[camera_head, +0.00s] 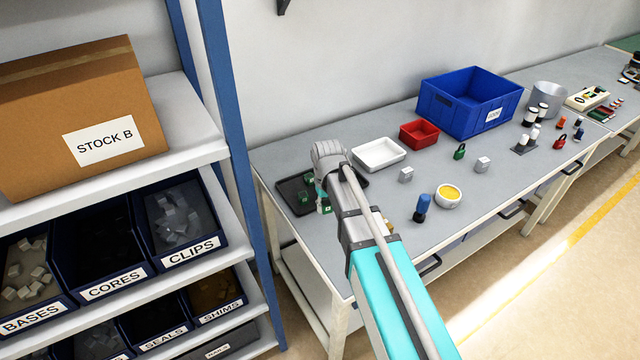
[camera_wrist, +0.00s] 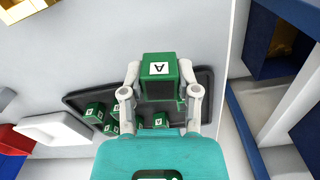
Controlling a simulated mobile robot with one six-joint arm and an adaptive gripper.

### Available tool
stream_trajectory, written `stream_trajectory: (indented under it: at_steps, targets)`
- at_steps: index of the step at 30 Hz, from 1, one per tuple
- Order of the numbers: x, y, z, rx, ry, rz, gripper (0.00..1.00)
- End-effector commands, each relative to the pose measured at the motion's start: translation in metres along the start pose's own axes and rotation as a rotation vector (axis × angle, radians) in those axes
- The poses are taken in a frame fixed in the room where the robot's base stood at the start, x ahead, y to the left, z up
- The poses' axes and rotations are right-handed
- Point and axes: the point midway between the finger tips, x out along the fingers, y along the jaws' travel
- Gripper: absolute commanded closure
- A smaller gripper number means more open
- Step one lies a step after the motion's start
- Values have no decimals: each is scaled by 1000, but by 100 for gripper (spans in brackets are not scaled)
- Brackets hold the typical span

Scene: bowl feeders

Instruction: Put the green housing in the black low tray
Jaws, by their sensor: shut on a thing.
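My gripper (camera_wrist: 160,82) is shut on a green housing (camera_wrist: 159,66) with a white label marked A. The fingers clasp it from both sides. The black low tray (camera_wrist: 80,98) lies below, and the held housing overlaps its right part in the wrist view; the height between them is hard to tell. Several similar green housings (camera_wrist: 97,110) sit in the tray. In the head view the tray (camera_head: 288,184) is at the table's left end, partly hidden by my arm, and green pieces (camera_head: 305,197) show in it beside my gripper (camera_head: 323,203).
A white tray (camera_head: 379,154), red bin (camera_head: 419,134) and large blue bin (camera_head: 468,103) stand to the right. A bowl with yellow contents (camera_head: 448,196), a blue bottle-like item (camera_head: 422,208) and small grey blocks (camera_head: 406,175) lie nearer. A shelf post (camera_head: 226,110) rises close left of the table.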

Motion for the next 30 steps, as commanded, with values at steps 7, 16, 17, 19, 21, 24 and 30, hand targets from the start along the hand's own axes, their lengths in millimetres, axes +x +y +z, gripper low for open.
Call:
stream_trajectory:
  at_steps: [7,16,17,19,21,24,30]
  targets:
    - [-41,-32,-11,-92,0,0,95]
    - [-71,-64,-20,-186,0,0,95]
    - [-72,-66,-20,-191,0,0,95]
    - [-73,-69,-20,-199,0,0,95]
    - [-74,-70,-21,-204,0,0,95]
    - [-73,-71,-21,-206,0,0,95]
    - [-73,-71,-21,-206,0,0,95]
